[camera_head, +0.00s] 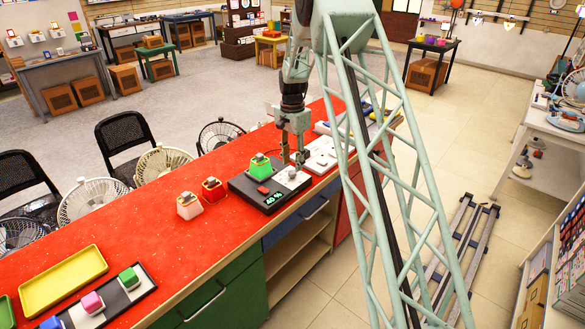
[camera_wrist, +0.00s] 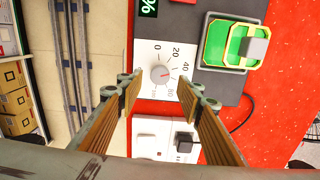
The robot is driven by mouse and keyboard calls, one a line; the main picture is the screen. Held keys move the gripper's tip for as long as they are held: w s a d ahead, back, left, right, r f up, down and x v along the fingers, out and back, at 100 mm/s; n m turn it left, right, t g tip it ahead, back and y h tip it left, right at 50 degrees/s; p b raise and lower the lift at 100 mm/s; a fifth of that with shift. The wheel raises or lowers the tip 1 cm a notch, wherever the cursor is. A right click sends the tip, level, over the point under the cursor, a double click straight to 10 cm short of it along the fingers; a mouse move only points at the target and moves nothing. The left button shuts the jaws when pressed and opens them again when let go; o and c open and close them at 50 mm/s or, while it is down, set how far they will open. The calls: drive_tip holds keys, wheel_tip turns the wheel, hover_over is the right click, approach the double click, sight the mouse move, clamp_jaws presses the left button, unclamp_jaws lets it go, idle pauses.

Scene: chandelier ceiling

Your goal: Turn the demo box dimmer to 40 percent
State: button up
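The demo box (camera_head: 244,186) is a dark box on the red counter with a green display (camera_head: 274,199); its digits look like 40 but are small. In the wrist view only a percent sign of the display (camera_wrist: 148,7) shows. The dimmer knob (camera_wrist: 161,76) is a small grey dial on a white plate with a numbered scale. Its exact pointer reading is hard to tell. My gripper (camera_head: 294,160) is above the plate. In the wrist view, my gripper (camera_wrist: 167,92) is open and empty, with its brown-padded fingers on either side of the knob, apart from it.
A green block-like switch unit (camera_wrist: 235,43) sits on the box beside the dial.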

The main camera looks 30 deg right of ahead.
sight(292, 172)
wheel_tip(292, 172, up, 8)
idle(0.5)
drive_tip(key=shift+r, duration=0.2)
idle(0.3)
drive_tip(key=s+a+r+n+t, duration=0.1)
drive_tip(key=s+a+r+n, duration=0.1)
drive_tip(key=s+a+r, duration=0.5)
drive_tip(key=s+a+r+n+b, duration=0.1)
drive_tip(key=s+a+r+n, duration=0.25)
drive_tip(key=s+r, duration=0.7)
drive_tip(key=s+a+r+n+t, duration=0.1)
drive_tip(key=s+a+r, duration=0.5)
drive_tip(key=s+r, duration=0.25)
drive_tip(key=s+a+r+n, duration=0.2)
drive_tip(key=s+a, duration=0.1)
drive_tip(key=s, duration=0.5)
drive_tip(key=s+a+r+n, duration=0.2)
drive_tip(key=s+r, duration=0.1)
drive_tip(key=s, duration=0.6)
drive_tip(key=s+a+f+n+t, duration=0.1)
drive_tip(key=s+a+f+n, duration=0.1)
drive_tip(key=s, duration=0.7)
drive_tip(key=s+a+f+n+t+b, duration=0.1)
drive_tip(key=s+f, duration=0.1)
drive_tip(key=s, duration=0.7)
drive_tip(key=shift+s+a+n, duration=0.15)
drive_tip(key=shift+a+n, duration=0.2)
